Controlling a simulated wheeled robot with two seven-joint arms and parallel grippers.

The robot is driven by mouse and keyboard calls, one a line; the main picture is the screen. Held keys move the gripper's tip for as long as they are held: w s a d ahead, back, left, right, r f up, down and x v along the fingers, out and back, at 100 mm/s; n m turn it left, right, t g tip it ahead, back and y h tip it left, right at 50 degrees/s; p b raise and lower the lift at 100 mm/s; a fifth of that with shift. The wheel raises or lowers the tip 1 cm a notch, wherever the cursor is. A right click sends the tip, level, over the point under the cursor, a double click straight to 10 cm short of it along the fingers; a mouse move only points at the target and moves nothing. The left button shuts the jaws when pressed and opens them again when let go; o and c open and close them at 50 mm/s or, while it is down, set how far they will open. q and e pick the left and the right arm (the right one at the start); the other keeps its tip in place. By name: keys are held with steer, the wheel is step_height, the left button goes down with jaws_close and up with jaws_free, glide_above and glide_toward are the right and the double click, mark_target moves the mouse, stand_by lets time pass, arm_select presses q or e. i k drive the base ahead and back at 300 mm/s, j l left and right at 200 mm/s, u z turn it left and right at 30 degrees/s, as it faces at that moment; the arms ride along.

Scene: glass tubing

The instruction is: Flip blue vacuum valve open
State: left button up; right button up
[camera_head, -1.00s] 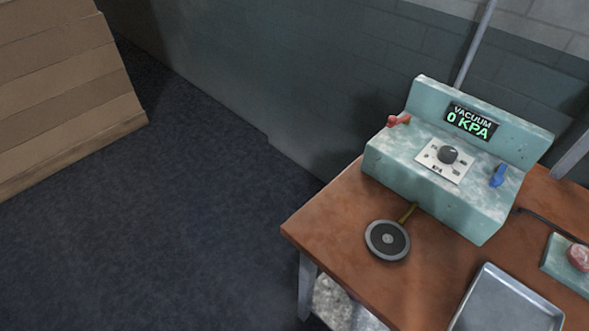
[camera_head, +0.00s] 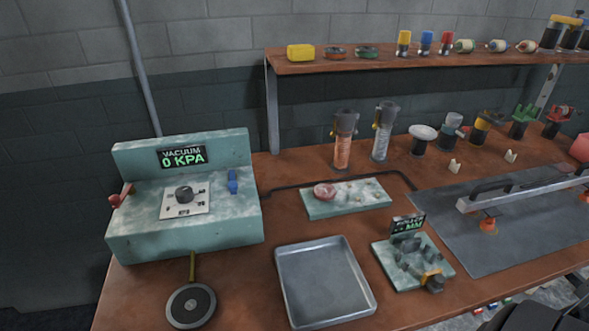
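The vacuum station (camera_head: 130,225) is a pale green console at the left of the table. Its screen (camera_head: 182,157) reads "VACUUM 0 KPA". The blue vacuum valve (camera_head: 233,182) is a small lever on the right of its top face, standing roughly upright. A red valve (camera_head: 121,196) is at the left end, and a dark knob (camera_head: 184,194) on a white dial plate sits between them. Nothing touches the blue valve. I see neither gripper; a dark shape at the bottom right corner may be part of my arm.
A metal tray (camera_head: 322,283), a green slab with a pink lump (camera_head: 325,190) and a small gauge device (camera_head: 411,262) lie to the right. A shelf (camera_head: 400,62) runs behind. The space above the console is clear.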

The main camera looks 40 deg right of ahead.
mark_target(233, 185)
steer(key=z, duration=0.75)
